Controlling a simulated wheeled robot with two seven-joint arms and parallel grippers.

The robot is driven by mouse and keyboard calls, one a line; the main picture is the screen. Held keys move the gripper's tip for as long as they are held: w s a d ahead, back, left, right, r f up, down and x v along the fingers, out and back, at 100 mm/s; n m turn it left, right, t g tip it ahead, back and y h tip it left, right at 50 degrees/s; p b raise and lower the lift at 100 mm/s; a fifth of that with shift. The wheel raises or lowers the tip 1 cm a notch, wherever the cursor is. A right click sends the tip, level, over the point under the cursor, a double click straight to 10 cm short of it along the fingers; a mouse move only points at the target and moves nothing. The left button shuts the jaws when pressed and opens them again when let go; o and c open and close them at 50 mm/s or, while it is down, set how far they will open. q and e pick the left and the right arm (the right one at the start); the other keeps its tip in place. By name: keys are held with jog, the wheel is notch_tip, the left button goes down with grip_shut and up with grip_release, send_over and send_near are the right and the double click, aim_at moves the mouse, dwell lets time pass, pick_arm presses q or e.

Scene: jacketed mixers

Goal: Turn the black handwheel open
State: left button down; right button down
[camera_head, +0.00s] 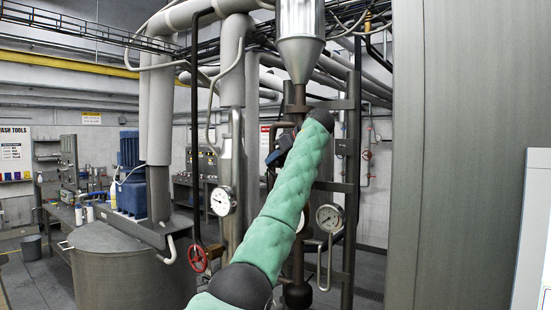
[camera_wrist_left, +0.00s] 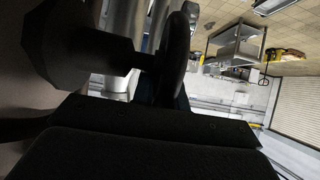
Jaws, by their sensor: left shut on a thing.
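The black handwheel (camera_wrist_left: 178,48) shows edge-on in the left wrist view as a dark rim. A dark stem joins it to a bulky dark body on the left. My left gripper (camera_head: 277,157) is at the upright pipe in the middle of the head view, beyond the end of my green-sleeved arm. It is shut on the handwheel's rim; the fingertips and the exact contact are dark and hard to make out. In the head view my arm and gripper hide most or all of the black handwheel. My right gripper is not in view.
A red handwheel (camera_head: 197,258) sits lower left on another pipe. Round gauges (camera_head: 222,201) and (camera_head: 329,218), also a gauge, flank my arm. A steel vessel (camera_head: 125,265) stands at left. A broad grey panel (camera_head: 460,150) blocks the right side.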

pick_arm(q)
jog(key=shift+a+r, duration=0.1)
jog(key=shift+r, duration=0.15)
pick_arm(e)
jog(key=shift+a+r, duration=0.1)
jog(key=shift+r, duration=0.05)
pick_arm(q)
jog(key=c, duration=1.7)
grip_release()
jog(key=shift+f, duration=0.15)
